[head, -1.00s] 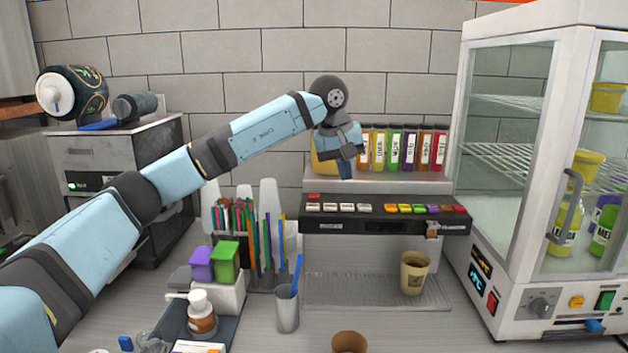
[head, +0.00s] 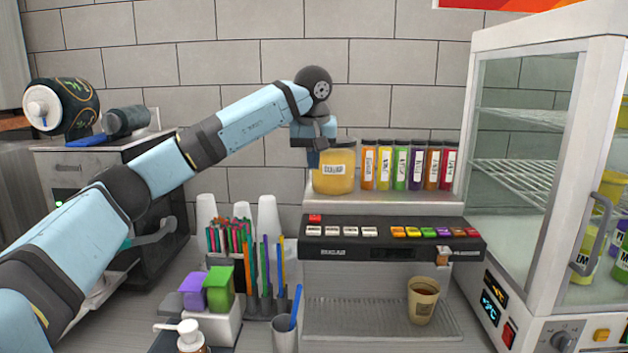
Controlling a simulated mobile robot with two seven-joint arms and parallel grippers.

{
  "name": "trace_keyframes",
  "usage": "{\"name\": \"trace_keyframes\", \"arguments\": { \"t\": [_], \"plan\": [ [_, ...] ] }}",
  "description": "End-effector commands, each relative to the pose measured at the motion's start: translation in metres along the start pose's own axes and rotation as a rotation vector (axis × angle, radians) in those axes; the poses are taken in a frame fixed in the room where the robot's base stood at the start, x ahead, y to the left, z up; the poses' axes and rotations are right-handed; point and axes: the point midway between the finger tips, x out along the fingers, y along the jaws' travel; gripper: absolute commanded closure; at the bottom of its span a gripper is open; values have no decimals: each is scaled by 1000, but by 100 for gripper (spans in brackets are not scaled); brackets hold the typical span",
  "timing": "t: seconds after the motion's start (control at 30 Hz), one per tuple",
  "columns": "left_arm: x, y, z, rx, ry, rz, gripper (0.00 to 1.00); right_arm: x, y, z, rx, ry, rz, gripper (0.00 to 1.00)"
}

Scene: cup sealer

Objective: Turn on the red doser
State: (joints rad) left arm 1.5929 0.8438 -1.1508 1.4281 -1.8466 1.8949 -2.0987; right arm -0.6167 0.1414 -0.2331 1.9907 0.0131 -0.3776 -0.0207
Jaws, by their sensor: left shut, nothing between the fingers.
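The doser machine (head: 345,252) is a black panel above a grey drip tray. A red button (head: 315,218) sits at its upper left. A row of white buttons (head: 350,232) and a row of coloured buttons (head: 420,232) run along the panel, with a red one (head: 473,233) at the right end. A red-filled tube (head: 449,168) stands last in the row of coloured tubes on the shelf above. My left gripper (head: 313,160) is shut and empty, pointing down beside the yellow jar (head: 336,173), above the upper-left red button and apart from it. My right gripper is out of view.
A brown cup (head: 422,301) stands on the drip tray's right side. A glass display cabinet (head: 525,130) closes off the right. Straws (head: 250,262), purple (head: 193,291) and green (head: 219,287) boxes and a metal cup (head: 285,330) stand left of the machine.

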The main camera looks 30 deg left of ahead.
Motion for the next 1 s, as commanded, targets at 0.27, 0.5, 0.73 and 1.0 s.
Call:
{"name": "trace_keyframes", "arguments": {
  "t": [0.27, 0.5, 0.73, 1.0],
  "plan": [
    [56, 0, 0, 1, -3, -2, 100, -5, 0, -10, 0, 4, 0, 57],
    [101, 0, 5, 1, -2, -1, 100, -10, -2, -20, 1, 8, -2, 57],
    [122, 0, 13, 1, 0, 1, 100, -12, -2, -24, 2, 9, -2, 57],
    [125, 0, 15, 1, 0, 2, 100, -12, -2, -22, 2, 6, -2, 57]
  ]
}}
